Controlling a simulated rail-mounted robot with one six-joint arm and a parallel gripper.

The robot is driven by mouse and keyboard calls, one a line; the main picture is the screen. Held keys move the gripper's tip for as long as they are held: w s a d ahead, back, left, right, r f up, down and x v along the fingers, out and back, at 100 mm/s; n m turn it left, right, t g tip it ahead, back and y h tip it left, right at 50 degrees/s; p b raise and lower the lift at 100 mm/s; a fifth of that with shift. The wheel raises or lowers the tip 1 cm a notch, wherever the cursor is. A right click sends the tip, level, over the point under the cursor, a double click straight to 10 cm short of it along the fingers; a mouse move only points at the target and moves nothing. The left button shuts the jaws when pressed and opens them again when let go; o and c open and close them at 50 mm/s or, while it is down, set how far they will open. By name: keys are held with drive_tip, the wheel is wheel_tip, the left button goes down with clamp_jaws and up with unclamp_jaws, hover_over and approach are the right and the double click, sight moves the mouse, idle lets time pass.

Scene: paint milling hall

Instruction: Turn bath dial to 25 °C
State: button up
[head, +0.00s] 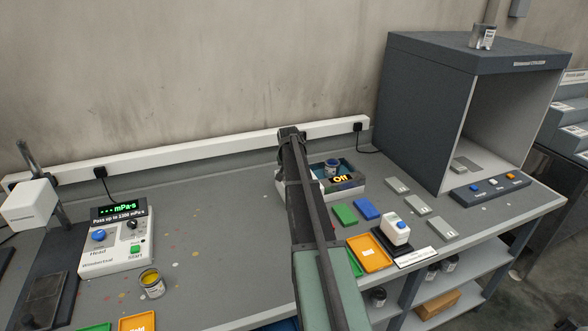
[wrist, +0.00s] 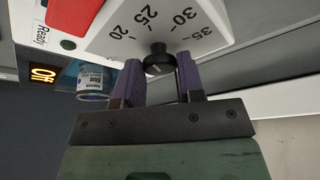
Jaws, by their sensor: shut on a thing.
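The bath (head: 352,191) stands at the back of the bench in the head view, partly hidden behind my arm. Its orange display (head: 342,180) reads "Off"; the display also shows in the wrist view (wrist: 43,73). The black bath dial (wrist: 158,60) is in the wrist view, beside a printed scale of 20, 25, 30 and 35. My gripper (wrist: 160,72) is shut on the dial, with one purple finger on each side. I cannot tell which number the dial points to. In the head view my arm hides the dial and the fingers.
A paint can (wrist: 92,82) sits in the bath. A red button (wrist: 72,15) is near the "Ready" label. Green and blue pads (head: 367,208) and an orange tray (head: 369,253) lie right of my arm. A viscometer (head: 115,240) and an open yellow can (head: 151,284) stand left.

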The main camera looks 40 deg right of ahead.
drive_tip(key=shift+m, duration=0.5)
drive_tip(key=shift+g, duration=0.3)
drive_tip(key=o, duration=0.9)
drive_tip(key=p+v, duration=1)
drive_tip(key=shift+s+a+r, duration=0.1)
drive_tip(key=shift+a+r, duration=0.15)
drive_tip(key=shift+r, duration=0.1)
